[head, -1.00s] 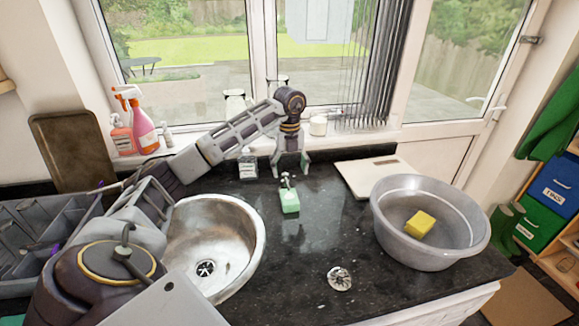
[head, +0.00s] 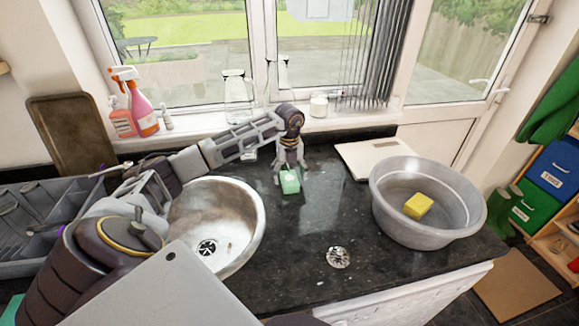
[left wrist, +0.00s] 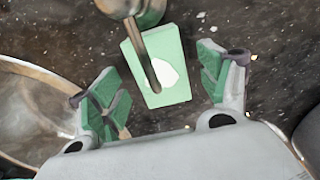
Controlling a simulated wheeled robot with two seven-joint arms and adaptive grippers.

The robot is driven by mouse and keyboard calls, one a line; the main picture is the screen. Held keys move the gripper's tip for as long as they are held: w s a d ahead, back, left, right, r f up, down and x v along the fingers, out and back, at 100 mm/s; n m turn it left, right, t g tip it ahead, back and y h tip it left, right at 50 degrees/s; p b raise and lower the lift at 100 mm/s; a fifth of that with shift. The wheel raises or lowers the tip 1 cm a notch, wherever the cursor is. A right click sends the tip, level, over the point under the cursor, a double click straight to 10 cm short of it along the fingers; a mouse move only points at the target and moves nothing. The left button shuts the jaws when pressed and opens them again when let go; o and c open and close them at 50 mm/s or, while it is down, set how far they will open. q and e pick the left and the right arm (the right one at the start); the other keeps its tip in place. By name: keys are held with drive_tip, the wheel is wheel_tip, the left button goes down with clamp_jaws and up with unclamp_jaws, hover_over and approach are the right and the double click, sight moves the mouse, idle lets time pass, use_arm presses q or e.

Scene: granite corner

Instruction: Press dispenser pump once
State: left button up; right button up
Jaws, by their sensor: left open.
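The dispenser (head: 290,184) is a small pale-green block standing on the black granite counter, right of the sink. My left gripper (head: 290,170) is above it with the fingers pointing down, and it hides the pump in the head view. In the left wrist view the dispenser (left wrist: 176,50) shows between my open left fingers (left wrist: 160,88), with gaps on both sides. Its metal pump (left wrist: 146,55) has a spout running across the top; the pump's round end is cut by the picture's top edge. I cannot tell whether the gripper touches the pump. My right gripper is out of view.
A round metal sink (head: 252,225) lies left of the dispenser. A grey basin (head: 440,235) holding a yellow sponge (head: 418,205) stands to the right. A pale board (head: 360,160) lies behind, and a metal strainer (head: 338,257) in front. Spray bottles (head: 143,117) stand on the sill.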

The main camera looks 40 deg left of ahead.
use_arm(q)
drive_tip(key=shift+f, duration=1.2)
drive_tip(key=shift+c, duration=0.3)
drive_tip(key=c, duration=1)
drive_tip(key=shift+c, duration=0.2)
